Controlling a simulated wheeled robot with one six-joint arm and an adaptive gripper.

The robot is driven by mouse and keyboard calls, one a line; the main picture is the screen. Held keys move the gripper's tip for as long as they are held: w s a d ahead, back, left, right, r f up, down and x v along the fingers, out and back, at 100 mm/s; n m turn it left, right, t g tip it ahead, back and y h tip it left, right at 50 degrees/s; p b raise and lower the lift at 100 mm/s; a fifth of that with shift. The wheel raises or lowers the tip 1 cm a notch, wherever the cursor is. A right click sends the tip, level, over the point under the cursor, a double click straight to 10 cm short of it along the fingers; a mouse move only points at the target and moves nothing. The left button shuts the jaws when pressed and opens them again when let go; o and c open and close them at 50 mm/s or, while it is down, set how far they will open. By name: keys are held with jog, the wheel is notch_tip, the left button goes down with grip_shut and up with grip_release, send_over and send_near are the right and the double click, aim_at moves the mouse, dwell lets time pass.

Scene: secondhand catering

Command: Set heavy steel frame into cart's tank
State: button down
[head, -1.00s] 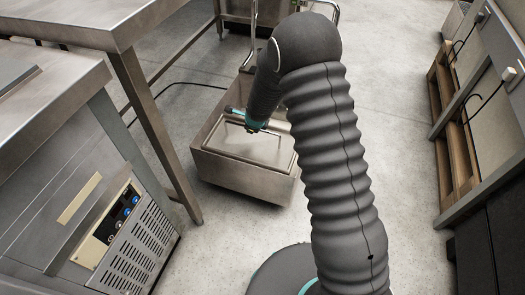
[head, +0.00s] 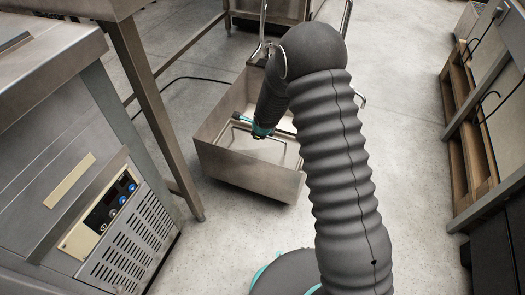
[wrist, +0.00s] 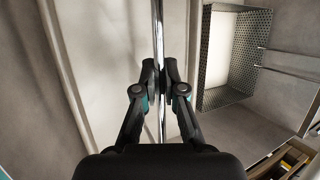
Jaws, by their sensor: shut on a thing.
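The cart's tank (head: 245,176) is an open steel box low on the floor in the middle of the head view. The heavy steel frame, a thin bright bar (wrist: 158,28) in the wrist view, runs between my fingertips. My gripper (wrist: 161,88) is shut on this bar. In the head view my gripper (head: 262,132) points down into the tank opening, with the frame's thin outline inside the walls. My arm hides the tank's right side and part of the frame. I cannot tell if the frame touches the tank floor.
A steel table leg (head: 152,115) stands close left of the tank. A steel appliance (head: 125,215) with knobs and vents is at front left. A wooden rack (head: 468,140) stands at the right. A perforated metal box (wrist: 235,48) shows in the wrist view. Floor right of my arm is clear.

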aim_at(258, 149)
notch_tip(258, 149, down, 6)
jog(key=b, duration=0.5)
jog(key=shift+f, duration=0.25)
jog(key=shift+f+b, duration=0.8)
jog(key=shift+f, duration=0.45)
jog(key=shift+f, duration=0.6)
jog(key=c, duration=1.3)
grip_release()
jog(key=shift+o, duration=0.2)
jog(key=shift+r, duration=0.35)
jog(key=p+v, duration=0.4)
jog(key=v, duration=0.8)
jog(key=shift+r, duration=0.25)
jog(key=shift+r, duration=0.1)
